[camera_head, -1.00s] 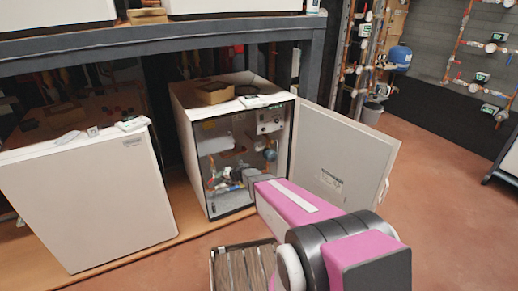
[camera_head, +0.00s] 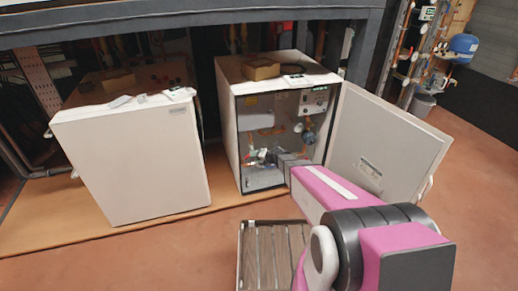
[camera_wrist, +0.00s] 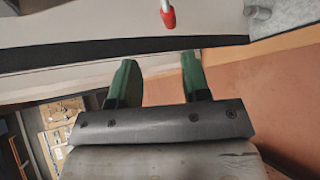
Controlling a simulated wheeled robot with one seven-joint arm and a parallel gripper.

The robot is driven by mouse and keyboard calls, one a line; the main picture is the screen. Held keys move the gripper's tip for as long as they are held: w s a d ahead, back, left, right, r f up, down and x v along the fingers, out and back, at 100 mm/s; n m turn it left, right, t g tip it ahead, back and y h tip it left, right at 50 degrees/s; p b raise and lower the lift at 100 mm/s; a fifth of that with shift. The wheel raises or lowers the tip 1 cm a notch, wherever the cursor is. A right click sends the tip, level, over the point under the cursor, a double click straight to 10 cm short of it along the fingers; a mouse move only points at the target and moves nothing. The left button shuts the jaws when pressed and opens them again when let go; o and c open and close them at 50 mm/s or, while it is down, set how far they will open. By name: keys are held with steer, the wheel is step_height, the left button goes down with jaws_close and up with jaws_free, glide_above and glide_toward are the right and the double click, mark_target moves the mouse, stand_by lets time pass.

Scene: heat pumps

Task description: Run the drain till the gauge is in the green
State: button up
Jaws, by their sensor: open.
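The open heat pump cabinet (camera_head: 228,140) stands on the wooden board. Its control panel (camera_head: 314,101) is at the upper right inside, with a round blue-grey part (camera_head: 308,137) below it. I cannot make out a gauge needle or a green band. My arm reaches into the lower part of the cabinet, and its fingers are too small to make out in the head view. In the wrist view my gripper (camera_wrist: 155,82) has two green fingers apart with nothing between them. A red-tipped rod (camera_wrist: 168,18) lies ahead of the fingertips, apart from them. I cannot tell whether it is the drain handle.
The cabinet door (camera_head: 385,145) is swung open to the right of my arm. A closed white cabinet (camera_head: 135,165) stands at the left. A slatted tray (camera_head: 262,258) lies on the floor in front. A grey shelf beam (camera_head: 200,32) crosses above. Open floor lies at the right.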

step_height(320, 180, down, 5)
steer(key=s+t, duration=0.1)
steer(key=t, duration=0.6)
steer(key=x, duration=1)
steer(key=shift+w+a+r+m, duration=0.25)
steer(key=shift+m, duration=0.05)
jaws_close()
